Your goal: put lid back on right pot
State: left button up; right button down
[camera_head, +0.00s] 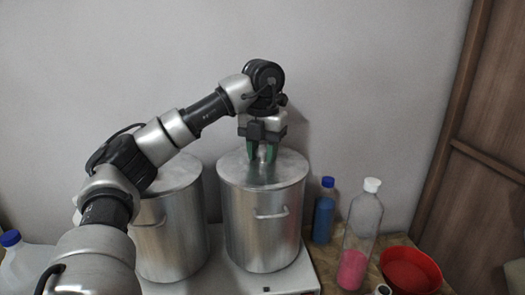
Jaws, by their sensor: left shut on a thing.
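The right pot (263,225) is a tall silver metal pot with a side handle, standing on a white stove-like base. Its flat metal lid (288,170) lies level over the pot's mouth and lines up with the rim. I cannot tell whether a thin gap is left under it. My left gripper (262,155) points straight down over the middle of the lid, shut on the lid's knob, which its green-lined fingers mostly hide. The left pot (170,235) stands beside it with its top covered, partly behind my left arm. My right gripper is not in view.
A blue bottle (323,215), a clear bottle with pink contents and white cap (361,225), and a red bowl (410,270) stand right of the pots. A clear jug with a blue cap (20,262) is at far left. A grey wall is close behind.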

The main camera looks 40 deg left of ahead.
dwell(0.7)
pick_arm(q)
jog(key=o, duration=1.6)
jog(key=shift+r+p, duration=0.55)
jog(key=shift+r, duration=2.9)
jog(key=shift+c, duration=0.2)
grip_shut()
